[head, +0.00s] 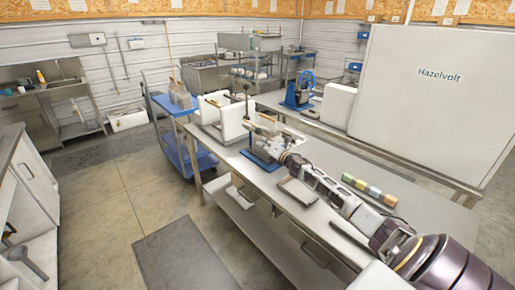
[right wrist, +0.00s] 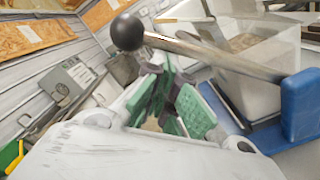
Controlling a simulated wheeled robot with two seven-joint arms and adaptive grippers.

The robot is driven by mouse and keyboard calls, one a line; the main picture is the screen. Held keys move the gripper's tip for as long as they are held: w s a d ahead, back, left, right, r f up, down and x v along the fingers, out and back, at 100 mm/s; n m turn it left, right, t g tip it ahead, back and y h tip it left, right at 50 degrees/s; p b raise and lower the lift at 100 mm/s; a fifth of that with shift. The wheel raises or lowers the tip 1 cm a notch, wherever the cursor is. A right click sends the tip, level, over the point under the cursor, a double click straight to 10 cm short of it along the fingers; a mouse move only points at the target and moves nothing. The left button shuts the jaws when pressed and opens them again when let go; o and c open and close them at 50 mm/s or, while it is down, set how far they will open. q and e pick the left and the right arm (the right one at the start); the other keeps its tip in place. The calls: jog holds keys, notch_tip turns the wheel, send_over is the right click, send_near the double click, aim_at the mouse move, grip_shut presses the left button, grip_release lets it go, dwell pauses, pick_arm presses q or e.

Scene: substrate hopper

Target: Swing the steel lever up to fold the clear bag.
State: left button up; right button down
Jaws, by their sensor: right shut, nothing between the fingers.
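The steel lever (right wrist: 215,55) crosses the top of the right wrist view as a bright rod. It has a black ball knob (right wrist: 128,32) at its left end and a blue mount (right wrist: 302,105) at its right end. In the head view the blue base (head: 260,161) sits on the steel bench. My right gripper (head: 266,140) is beside the lever. In the wrist view its green-padded fingers (right wrist: 170,105) are shut and empty, just below the rod; contact cannot be told. I cannot make out the clear bag for certain. My left gripper is out of view.
A white bin (head: 210,107) stands at the bench's far end, behind the lever device. A shallow tray (head: 297,193) and a row of coloured blocks (head: 369,190) lie nearer on the bench. A blue cart (head: 183,153) stands left of the bench. Open floor lies further left.

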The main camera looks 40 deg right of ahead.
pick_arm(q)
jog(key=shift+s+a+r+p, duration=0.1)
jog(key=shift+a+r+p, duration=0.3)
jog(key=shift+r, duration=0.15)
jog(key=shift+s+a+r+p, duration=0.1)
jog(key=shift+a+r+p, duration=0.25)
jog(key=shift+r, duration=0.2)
pick_arm(e)
jog(key=d+r+m, duration=0.3)
jog(key=d+r, duration=0.3)
jog(key=d, duration=0.2)
jog(key=shift+w+d+r, duration=0.3)
jog(key=shift+d+r, duration=0.1)
